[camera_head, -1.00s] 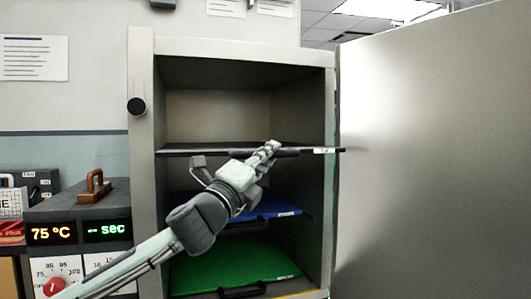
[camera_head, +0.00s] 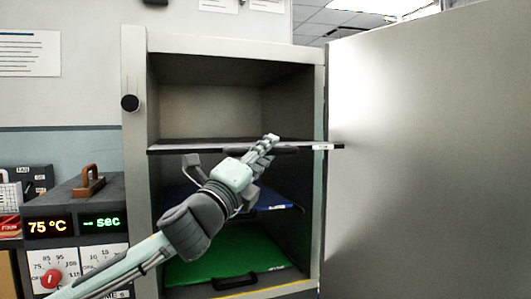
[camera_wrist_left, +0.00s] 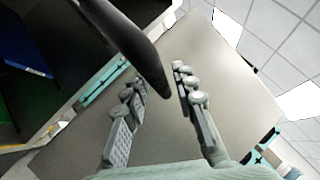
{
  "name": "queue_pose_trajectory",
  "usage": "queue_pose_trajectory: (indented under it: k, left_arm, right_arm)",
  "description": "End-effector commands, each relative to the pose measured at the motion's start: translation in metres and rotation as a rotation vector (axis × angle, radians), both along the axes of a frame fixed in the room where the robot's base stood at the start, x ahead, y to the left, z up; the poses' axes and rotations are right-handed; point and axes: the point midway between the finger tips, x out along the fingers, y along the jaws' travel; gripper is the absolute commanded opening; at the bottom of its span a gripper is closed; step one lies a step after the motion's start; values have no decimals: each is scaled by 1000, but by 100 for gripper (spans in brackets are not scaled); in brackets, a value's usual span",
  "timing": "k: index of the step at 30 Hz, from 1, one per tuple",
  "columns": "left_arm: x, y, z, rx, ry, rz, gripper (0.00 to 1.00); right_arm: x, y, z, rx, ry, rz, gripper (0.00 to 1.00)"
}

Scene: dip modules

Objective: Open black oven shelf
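The black oven shelf (camera_head: 190,149) is the top one in the open oven, a thin dark board with a white label at its right front corner. Its front stands out slightly past the oven's frame. My left gripper (camera_head: 270,141) is at the middle of the shelf's front, at its dark handle (camera_head: 235,152). My right gripper is not in view.
Below are a blue shelf (camera_head: 275,207), partly hidden by my arm, and a green shelf (camera_head: 215,262). The oven door (camera_head: 430,170) stands open on the right. A control box (camera_head: 75,212) with displays and a brown handle is on the left.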

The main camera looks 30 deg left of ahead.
Motion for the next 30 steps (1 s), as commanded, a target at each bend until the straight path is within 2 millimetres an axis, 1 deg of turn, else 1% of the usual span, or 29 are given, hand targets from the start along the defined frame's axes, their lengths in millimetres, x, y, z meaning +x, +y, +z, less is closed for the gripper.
queue_pose_trajectory:
  k: [9,13,17,24,30]
  left_arm:
    - [0,1,0,-1,0,1,36]
    - [-4,1,-3,0,2,2,36]
    - [-17,1,-10,1,5,2,36]
    - [-45,1,-22,1,5,1,36]
    - [-62,1,-28,-1,3,0,36]
  right_arm:
    - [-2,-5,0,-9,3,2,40]
    - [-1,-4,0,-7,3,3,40]
    - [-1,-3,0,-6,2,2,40]
    - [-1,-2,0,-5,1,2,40]
    - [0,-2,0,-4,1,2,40]
